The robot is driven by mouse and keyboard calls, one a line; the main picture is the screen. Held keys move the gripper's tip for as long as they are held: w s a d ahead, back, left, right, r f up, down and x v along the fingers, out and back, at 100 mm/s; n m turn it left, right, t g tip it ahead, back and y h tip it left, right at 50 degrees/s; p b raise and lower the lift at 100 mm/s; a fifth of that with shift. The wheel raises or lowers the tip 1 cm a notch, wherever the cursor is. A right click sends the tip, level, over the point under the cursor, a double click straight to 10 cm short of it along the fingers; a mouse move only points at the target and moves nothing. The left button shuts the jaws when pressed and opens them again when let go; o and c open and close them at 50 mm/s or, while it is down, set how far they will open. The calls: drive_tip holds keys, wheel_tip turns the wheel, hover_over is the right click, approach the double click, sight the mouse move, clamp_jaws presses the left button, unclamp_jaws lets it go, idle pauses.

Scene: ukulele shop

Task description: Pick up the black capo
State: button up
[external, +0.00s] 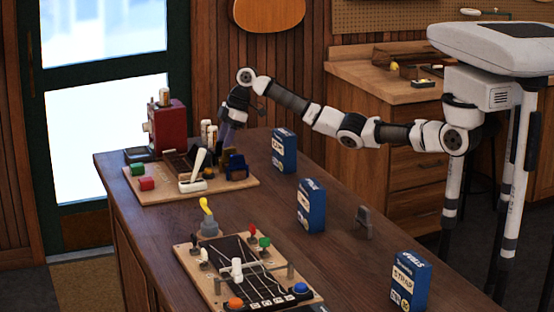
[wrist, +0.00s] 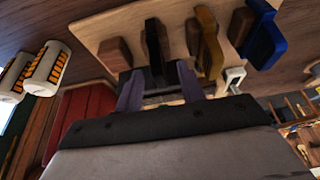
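The black capo (wrist: 153,46) stands on a wooden board (wrist: 95,28) in the wrist view, between a brown block and a gold-brown capo (wrist: 208,45). A blue capo (wrist: 264,38) stands farther right on the same board. My gripper (wrist: 158,74) is open, its two fingers apart on either side of the capo's near end. I cannot tell whether either finger touches it. In the external view my gripper (external: 229,133) points down above the board (external: 225,193) at the counter's far end. There the black capo is hard to make out.
A red machine (external: 166,128) stands beside the board, with white cups (wrist: 46,68) near it. A white lever (external: 197,165) rises at the board's front. Blue boxes (external: 284,151) line the counter's right side. A second board (external: 205,278) with tuners lies nearer. Bare counter (external: 258,215) lies between.

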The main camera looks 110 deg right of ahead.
drive_tip(key=shift+x, duration=0.9)
clamp_jaws()
drive_tip(key=shift+r, duration=0.15)
